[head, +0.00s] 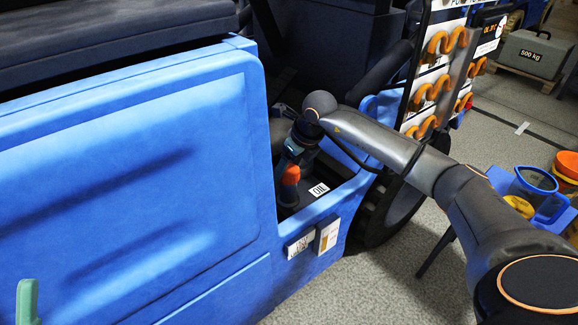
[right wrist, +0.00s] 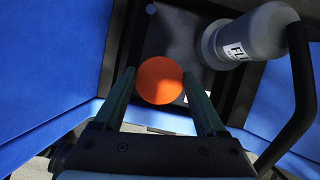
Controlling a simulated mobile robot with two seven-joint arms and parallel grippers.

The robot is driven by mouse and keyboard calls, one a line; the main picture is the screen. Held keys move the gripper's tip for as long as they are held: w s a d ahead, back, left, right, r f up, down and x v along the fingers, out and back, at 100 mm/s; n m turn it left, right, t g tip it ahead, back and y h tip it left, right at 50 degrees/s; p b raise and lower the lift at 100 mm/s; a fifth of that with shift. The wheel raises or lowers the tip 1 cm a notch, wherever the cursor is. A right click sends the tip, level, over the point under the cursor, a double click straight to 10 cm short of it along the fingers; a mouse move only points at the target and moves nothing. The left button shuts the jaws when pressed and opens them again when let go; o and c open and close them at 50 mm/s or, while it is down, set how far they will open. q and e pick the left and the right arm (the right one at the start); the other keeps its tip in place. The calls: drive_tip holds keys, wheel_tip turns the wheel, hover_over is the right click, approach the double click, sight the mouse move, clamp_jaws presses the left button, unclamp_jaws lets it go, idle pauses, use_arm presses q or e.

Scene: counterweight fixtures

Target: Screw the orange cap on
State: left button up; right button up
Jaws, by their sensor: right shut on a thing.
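The orange cap (head: 290,175) is inside the blue vehicle's open bay, at the lower end of my right gripper (head: 289,163). In the right wrist view the cap (right wrist: 160,80) is a round orange disc between the two green fingers of my right gripper (right wrist: 161,92), which is shut on it. What lies under the cap is hidden, so I cannot tell whether it touches a neck or thread.
Blue bodywork (head: 130,190) walls the bay on the left. A grey container with a partly readable label (right wrist: 240,37) and a dark curved pipe (right wrist: 300,80) stand close right of the gripper. A blue jug (head: 533,187) and orange hooks (head: 432,90) are farther right.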

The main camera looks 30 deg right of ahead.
drive_tip(key=shift+f, duration=0.25)
drive_tip(key=shift+f, duration=0.1)
drive_tip(key=o, duration=1.3)
drive_tip(key=shift+c, duration=0.2)
drive_tip(key=p+v, duration=0.4)
drive_tip(key=v, duration=0.8)
drive_tip(key=shift+s+r, duration=0.2)
